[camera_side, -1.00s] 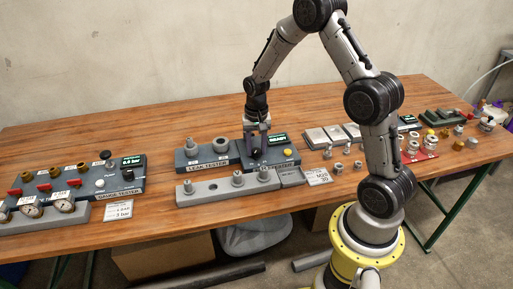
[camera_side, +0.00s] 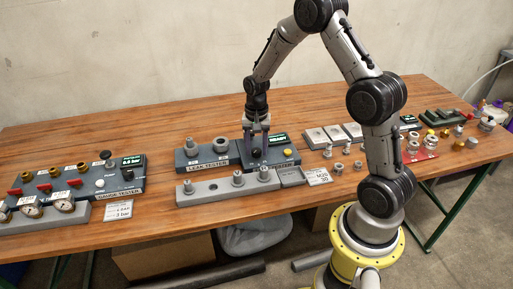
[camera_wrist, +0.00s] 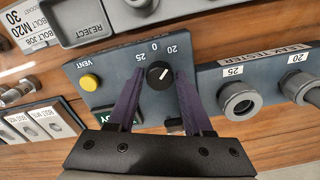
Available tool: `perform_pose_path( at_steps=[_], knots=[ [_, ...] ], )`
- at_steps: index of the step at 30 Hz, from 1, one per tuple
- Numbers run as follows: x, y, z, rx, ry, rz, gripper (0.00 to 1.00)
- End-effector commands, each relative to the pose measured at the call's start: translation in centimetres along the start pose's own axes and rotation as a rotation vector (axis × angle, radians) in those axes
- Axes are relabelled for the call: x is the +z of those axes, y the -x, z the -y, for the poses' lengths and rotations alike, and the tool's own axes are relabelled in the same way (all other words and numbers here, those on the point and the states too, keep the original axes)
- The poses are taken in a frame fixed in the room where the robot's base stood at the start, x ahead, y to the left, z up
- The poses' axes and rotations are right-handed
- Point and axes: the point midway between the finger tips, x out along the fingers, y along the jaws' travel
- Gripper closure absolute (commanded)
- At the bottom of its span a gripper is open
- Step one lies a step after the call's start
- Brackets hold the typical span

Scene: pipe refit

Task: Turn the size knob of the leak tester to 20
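The leak tester (camera_side: 238,158) is a dark blue-grey unit near the middle of the table. Its black round size knob (camera_wrist: 159,74) shows in the wrist view, with the labels 25, 0 and 20 around its upper side. The knob's white mark points up and right, roughly toward the 20 label (camera_wrist: 173,49). My gripper (camera_wrist: 160,78) is open, with one purple finger on each side of the knob and a gap visible on both sides. In the side view my gripper (camera_side: 257,150) is over the tester's panel and hides the knob.
A yellow VENT button (camera_wrist: 89,82) and a READY display (camera_side: 278,139) are near the knob. Grey fittings (camera_wrist: 238,98) stand on the adjoining block. A grey bar with a REJECT box (camera_side: 291,176) lies in front. The gauge tester (camera_side: 125,182) is at left.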

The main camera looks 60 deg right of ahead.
Motion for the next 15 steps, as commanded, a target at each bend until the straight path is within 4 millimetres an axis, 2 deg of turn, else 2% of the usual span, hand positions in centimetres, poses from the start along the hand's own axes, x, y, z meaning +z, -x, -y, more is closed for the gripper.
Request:
perform_pose_path(
  at_steps=[1,3,11,15],
  knots=[
    [-0.01,0.00,0.00,0.000,0.000,0.000,0.38],
    [0.00,-0.02,-0.01,0.000,0.001,0.000,0.28],
    [0.03,-0.05,-0.02,0.001,0.002,0.001,0.28],
    [-0.02,0.73,0.02,-0.001,0.002,-0.001,0.28]
  ],
)
